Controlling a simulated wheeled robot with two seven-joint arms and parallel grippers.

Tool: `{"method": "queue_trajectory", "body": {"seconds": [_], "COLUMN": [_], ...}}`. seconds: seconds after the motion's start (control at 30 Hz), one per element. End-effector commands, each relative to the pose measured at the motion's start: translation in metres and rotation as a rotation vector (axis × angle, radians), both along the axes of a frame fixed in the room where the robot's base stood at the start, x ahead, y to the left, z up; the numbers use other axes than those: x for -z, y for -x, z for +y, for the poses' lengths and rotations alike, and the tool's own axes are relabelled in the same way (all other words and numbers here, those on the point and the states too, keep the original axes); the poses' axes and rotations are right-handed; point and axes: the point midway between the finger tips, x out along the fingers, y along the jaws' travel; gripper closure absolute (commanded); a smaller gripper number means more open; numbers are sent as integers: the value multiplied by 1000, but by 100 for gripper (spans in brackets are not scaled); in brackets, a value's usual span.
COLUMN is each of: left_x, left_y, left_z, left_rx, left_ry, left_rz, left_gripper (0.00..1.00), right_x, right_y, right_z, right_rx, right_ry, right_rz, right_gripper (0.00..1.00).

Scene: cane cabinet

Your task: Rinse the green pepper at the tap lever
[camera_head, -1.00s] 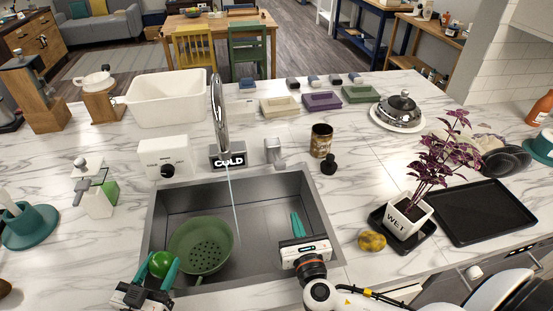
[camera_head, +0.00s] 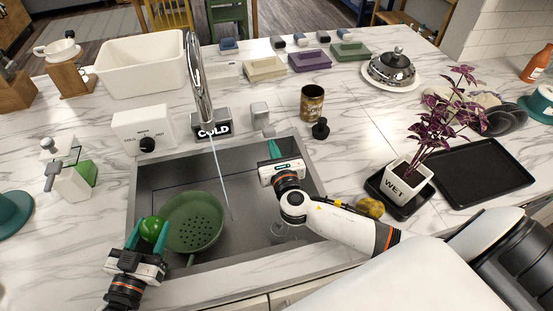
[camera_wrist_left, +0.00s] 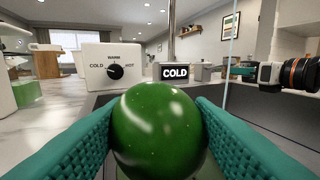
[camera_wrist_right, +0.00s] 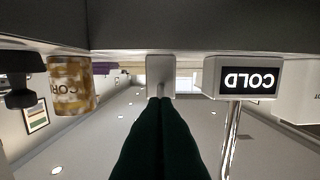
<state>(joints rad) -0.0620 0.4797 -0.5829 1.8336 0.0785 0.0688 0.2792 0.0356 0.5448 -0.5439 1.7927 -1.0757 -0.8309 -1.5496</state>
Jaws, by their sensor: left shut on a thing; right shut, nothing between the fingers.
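The green pepper (camera_head: 152,228) is held between the teal fingers of my left gripper (camera_head: 150,234), above the left side of the sink beside the colander. It fills the middle of the left wrist view (camera_wrist_left: 160,130). A thin water stream (camera_head: 220,180) falls from the tap spout (camera_head: 195,75) to the right of the pepper, apart from it. The grey tap lever (camera_head: 260,114) stands behind the sink. My right gripper (camera_head: 273,149) is shut and empty just in front of the lever; its tips overlap the lever in the right wrist view (camera_wrist_right: 160,75). I cannot tell if they touch.
A green colander (camera_head: 192,222) sits in the sink (camera_head: 165,177). A clear glass (camera_head: 285,232) stands in it at the right. A COLD sign (camera_head: 212,131) and a temperature dial box (camera_head: 143,128) stand behind. A jar (camera_head: 312,102) and dark stopper (camera_head: 321,128) are right of the lever.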

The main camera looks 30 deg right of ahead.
Motion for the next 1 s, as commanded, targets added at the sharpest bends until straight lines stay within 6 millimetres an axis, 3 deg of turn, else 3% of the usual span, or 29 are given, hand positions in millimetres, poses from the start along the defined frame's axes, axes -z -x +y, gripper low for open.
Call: {"method": "queue_trajectory", "body": {"seconds": [0.4,0.67,1.0], "left_x": [-1,-27,-25], "left_y": [0,0,0], "left_z": [0,0,0], "left_rx": [0,0,0], "left_ry": [1,1,1], "left_rz": [-1,-1,-1], "left_gripper": [77,77,77], "right_x": [-1,-26,-31], "right_y": [-3,-7,-10], "right_z": [-1,-2,-3], "right_rx": [0,0,2], "right_ry": [-1,-1,2], "right_rz": [0,-1,-16], "right_gripper": [100,100,100]}}
